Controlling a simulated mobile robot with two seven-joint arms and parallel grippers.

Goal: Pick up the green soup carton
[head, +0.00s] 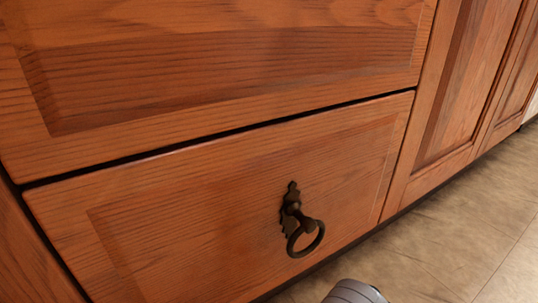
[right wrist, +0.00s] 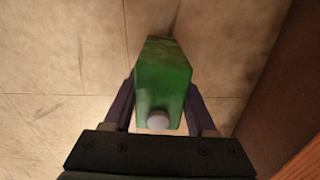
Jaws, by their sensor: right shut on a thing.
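The green soup carton (right wrist: 163,80) is in the middle of the right wrist view, with a round white cap (right wrist: 158,120) at its near end. My right gripper (right wrist: 160,100) is shut on the carton, one finger along each side of it. The carton does not show in the head view. My left gripper is in neither view.
Wooden cabinet fronts fill most of the head view, with a closed lower drawer (head: 190,210) that has a dark ring handle (head: 304,238). Tiled floor (head: 470,225) lies at the right. In the right wrist view, a brown wooden face (right wrist: 290,90) stands close on the right, with open floor (right wrist: 60,60) on the left.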

